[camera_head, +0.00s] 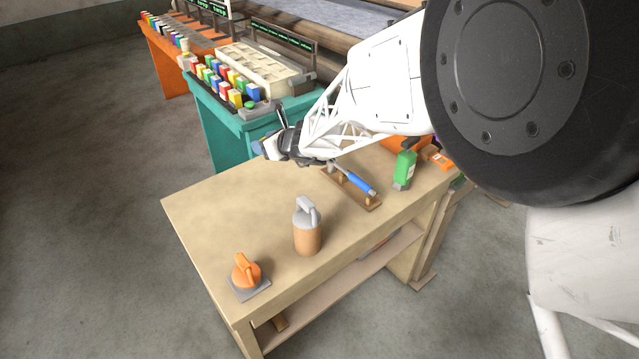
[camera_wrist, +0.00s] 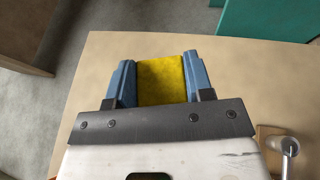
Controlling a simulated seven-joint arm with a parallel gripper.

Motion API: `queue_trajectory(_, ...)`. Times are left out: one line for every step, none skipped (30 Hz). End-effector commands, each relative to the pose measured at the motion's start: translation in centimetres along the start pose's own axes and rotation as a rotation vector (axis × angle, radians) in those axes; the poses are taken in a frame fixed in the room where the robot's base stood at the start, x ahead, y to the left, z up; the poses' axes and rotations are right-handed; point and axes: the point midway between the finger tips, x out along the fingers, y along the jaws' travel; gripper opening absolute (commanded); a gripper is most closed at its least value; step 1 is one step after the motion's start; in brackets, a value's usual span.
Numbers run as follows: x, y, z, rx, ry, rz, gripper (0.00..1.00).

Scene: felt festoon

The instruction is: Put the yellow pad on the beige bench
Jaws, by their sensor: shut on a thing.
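My gripper (camera_head: 268,149) is above the far part of the beige bench (camera_head: 215,215) in the head view. In the wrist view my gripper (camera_wrist: 160,82) has its two blue fingers on either side of the yellow pad (camera_wrist: 161,78) and is shut on it. The beige bench top (camera_wrist: 255,85) shows below and around the pad in the wrist view. I cannot tell how far the pad is above the bench. The pad is not clearly visible in the head view.
On the bench are an orange-handled piece (camera_head: 246,270), a tan canister with a grey handle (camera_head: 307,230), a blue-handled tool (camera_head: 357,183) on a wooden stand and a green bottle (camera_head: 404,168). A teal table (camera_head: 222,135) stands behind. The bench's left part is clear.

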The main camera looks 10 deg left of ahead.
Motion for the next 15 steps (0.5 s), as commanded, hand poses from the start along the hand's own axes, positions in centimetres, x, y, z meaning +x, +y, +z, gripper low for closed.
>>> queue_trajectory(-0.2, -0.3, -0.4, 0.0, 0.002, 0.004, 0.25)
queue_trajectory(-0.3, -0.4, -0.5, -0.001, 0.002, 0.008, 0.25)
queue_trajectory(-0.5, -0.5, -0.8, -0.003, 0.002, 0.013, 0.25)
queue_trajectory(-0.6, -0.6, -1.0, -0.005, 0.002, 0.017, 0.25)
queue_trajectory(-0.8, -0.8, -1.0, -0.007, 0.001, 0.02, 0.25)
queue_trajectory(-1.0, -0.9, -1.4, -0.008, 0.002, 0.024, 0.25)
queue_trajectory(-1.1, -1.1, -1.5, -0.009, 0.001, 0.028, 0.25)
queue_trajectory(-1.3, -1.2, -1.7, -0.011, 0.001, 0.031, 0.25)
queue_trajectory(-1.5, -1.3, -1.9, -0.013, 0.002, 0.035, 0.25)
queue_trajectory(-1.6, -1.4, -2.1, -0.015, 0.002, 0.039, 0.25)
queue_trajectory(-1.8, -1.5, -2.2, -0.016, 0.001, 0.042, 0.25)
queue_trajectory(-1.9, -1.6, -2.5, -0.017, 0.002, 0.047, 0.25)
queue_trajectory(-2.1, -1.8, -2.7, -0.019, 0.001, 0.05, 0.25)
queue_trajectory(-2.3, -1.9, -2.9, -0.02, 0.002, 0.053, 0.25)
queue_trajectory(-2.5, -2.1, -3.1, -0.023, 0.001, 0.057, 0.25)
